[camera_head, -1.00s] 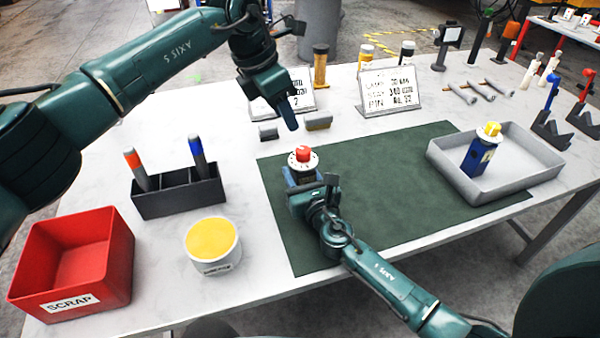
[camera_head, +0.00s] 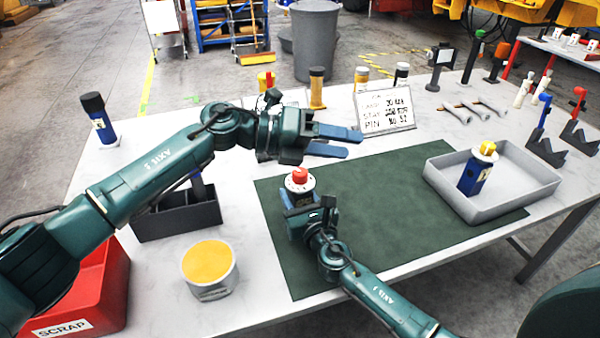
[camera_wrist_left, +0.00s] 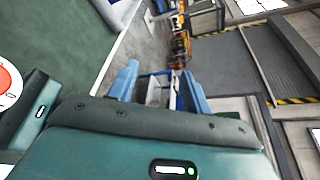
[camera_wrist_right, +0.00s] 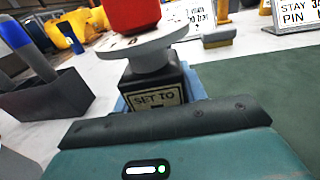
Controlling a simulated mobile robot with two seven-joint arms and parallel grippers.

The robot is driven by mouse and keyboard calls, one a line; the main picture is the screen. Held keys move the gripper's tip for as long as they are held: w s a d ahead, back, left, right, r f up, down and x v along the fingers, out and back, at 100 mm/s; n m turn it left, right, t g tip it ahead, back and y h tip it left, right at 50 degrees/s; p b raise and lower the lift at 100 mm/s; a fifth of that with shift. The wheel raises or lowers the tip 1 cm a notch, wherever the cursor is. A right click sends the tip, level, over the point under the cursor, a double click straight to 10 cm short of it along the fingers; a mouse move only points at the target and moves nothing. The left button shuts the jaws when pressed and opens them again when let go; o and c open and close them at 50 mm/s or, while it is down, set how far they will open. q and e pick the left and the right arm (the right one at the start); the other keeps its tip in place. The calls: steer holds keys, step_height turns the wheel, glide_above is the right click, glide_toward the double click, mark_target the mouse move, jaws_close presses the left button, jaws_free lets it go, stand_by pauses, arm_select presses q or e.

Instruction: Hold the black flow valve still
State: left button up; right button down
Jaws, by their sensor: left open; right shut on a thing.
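The black flow valve (camera_head: 300,177) stands upright on the green mat (camera_head: 400,200), with a red knob on a white dial. In the right wrist view its black body (camera_wrist_right: 155,92) has a "SET TO" label, its lower part hidden by the gripper. My right gripper (camera_head: 299,203) is shut on the valve body from the front. My left gripper (camera_head: 354,143) is open and empty, above and behind the valve, fingers pointing right. In the left wrist view the valve's knob and dial (camera_wrist_left: 8,84) are cut off at the left edge.
A grey tray (camera_head: 440,182) with a blue, yellow-topped valve (camera_head: 476,172) is at the right. A black holder (camera_head: 180,220), yellow-topped tub (camera_head: 210,270) and red scrap bin (camera_head: 112,290) are at left. A sign (camera_head: 385,110) stands behind the mat. The mat's middle is clear.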

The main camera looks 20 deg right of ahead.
arm_select(q)
steer(key=w+a+r+n+t+h, duration=0.1)
steer(key=n+t+h, duration=0.25)
steer(key=n, duration=0.45)
steer(key=n+t, duration=1)
steer(key=n, duration=0.9)
glide_above(296, 176)
steer(key=s+a, duration=0.2)
step_height(296, 176, down, 6)
steer(key=f+n+y, duration=0.1)
steer(key=f+n, duration=0.1)
steer(key=a+f+n+y, duration=0.1)
steer(key=f+n, duration=0.1)
steer(key=s+a+f+n+y, duration=0.1)
steer(key=f+n+y, duration=0.1)
steer(key=f+n, duration=0.1)
steer(key=shift+a+t, duration=0.25)
steer(key=shift+t, duration=0.1)
steer(key=shift+x, duration=3.5)
steer(key=shift+c, duration=0.2)
steer(key=c, duration=0.9)
